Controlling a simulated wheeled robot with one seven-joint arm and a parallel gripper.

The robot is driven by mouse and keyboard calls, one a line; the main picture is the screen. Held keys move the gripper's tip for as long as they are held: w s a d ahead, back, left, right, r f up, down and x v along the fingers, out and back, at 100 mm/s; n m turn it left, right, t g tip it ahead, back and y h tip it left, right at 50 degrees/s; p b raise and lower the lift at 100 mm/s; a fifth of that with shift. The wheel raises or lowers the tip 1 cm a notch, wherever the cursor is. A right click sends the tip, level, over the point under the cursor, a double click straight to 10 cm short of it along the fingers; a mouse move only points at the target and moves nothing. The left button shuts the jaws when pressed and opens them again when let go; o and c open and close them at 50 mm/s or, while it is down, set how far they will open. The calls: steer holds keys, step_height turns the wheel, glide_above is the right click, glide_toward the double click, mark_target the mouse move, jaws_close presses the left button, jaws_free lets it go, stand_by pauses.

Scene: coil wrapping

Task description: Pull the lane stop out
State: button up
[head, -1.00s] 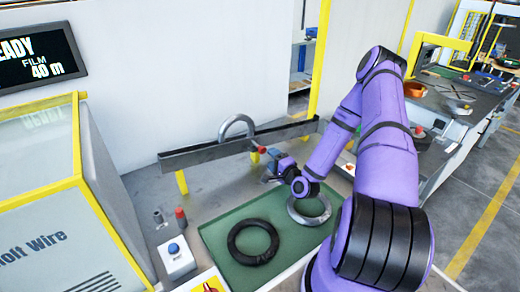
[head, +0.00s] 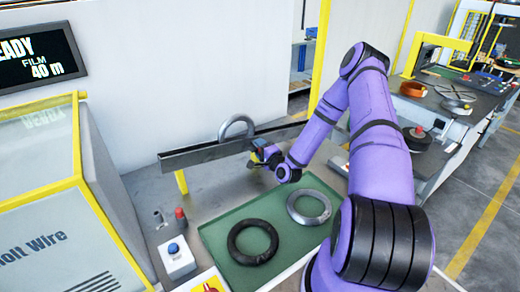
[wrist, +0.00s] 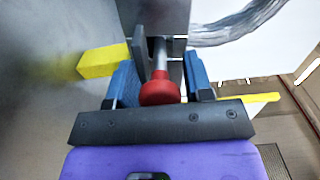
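The lane stop shows in the wrist view as a red knob (wrist: 160,92) on a metal pin that runs into the dark lane rail (wrist: 158,15). My gripper (wrist: 160,84) is open, with a blue finger on each side of the knob and small gaps beside it. In the head view my gripper (head: 262,155) is at the front of the lane rail (head: 205,154) and hides most of the knob. A silver wire coil (head: 236,125) stands upright in the lane; part of it shows in the wrist view (wrist: 235,25).
A green mat (head: 215,235) in front carries a black ring (head: 233,240) and a silver ring (head: 308,220). A button box (head: 176,258) stands left of the mat. A glass-topped machine (head: 40,190) stands further left. Bare counter lies between rail and mat.

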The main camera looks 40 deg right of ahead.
jaws_close()
steer(key=shift+s+f, duration=0.1)
steer(key=shift+s, duration=2.1)
steer(key=shift+o, duration=1.8)
jaws_free()
steer(key=shift+s, duration=0.15)
steer(key=s, duration=1)
steer(key=shift+s, duration=0.35)
